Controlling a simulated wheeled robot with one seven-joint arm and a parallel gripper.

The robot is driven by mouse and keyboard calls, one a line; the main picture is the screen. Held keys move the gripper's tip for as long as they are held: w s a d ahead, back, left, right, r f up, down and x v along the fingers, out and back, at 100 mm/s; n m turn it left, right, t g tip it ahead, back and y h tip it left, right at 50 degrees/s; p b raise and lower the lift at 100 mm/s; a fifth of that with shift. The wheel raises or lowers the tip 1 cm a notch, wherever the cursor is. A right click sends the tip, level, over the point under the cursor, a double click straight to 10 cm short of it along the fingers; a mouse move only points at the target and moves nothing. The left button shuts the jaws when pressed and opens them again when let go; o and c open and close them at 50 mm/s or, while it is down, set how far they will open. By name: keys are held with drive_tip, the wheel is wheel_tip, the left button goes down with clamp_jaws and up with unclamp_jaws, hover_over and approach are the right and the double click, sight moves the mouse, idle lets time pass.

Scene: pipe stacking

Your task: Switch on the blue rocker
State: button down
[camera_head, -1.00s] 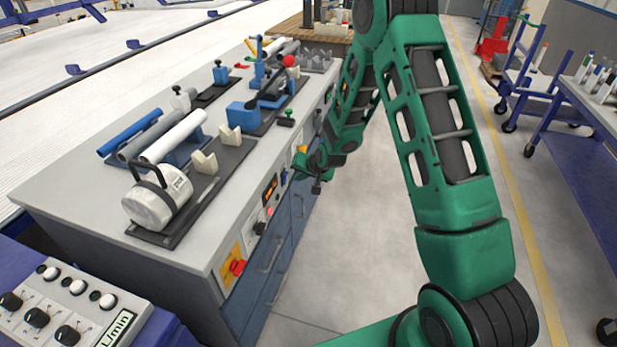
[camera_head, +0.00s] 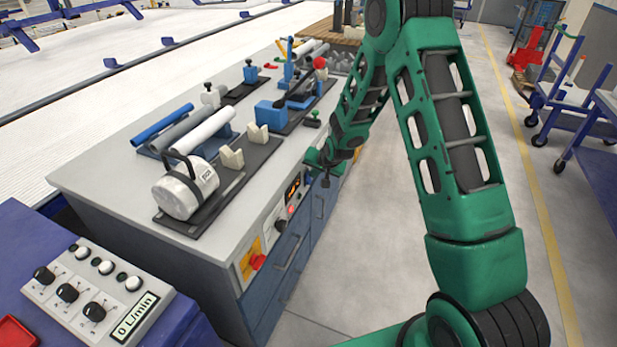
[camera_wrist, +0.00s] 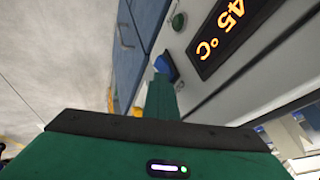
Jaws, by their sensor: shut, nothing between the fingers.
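The blue rocker (camera_wrist: 166,68) shows in the wrist view on the pale front panel of the workbench, beside the orange-lit temperature display (camera_wrist: 228,30). My gripper (camera_wrist: 160,84) is shut and empty, with its fingertips right in front of the rocker and overlapping its lower part. I cannot tell whether they touch it. The rocker's position, on or off, is not clear. In the head view my gripper (camera_head: 326,176) is at the bench front, just right of the display (camera_head: 292,188); the rocker cannot be made out there.
A green button (camera_wrist: 179,21) sits near the display. A red knob on a yellow plate (camera_head: 257,261) is further along the bench front.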

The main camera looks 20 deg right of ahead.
drive_tip(key=shift+d, duration=0.15)
drive_tip(key=shift+r, duration=0.1)
drive_tip(key=shift+r, duration=0.65)
drive_tip(key=d+v, duration=0.1)
drive_tip(key=v, duration=1)
drive_tip(key=shift+r, duration=0.45)
drive_tip(key=shift+s+d, duration=0.1)
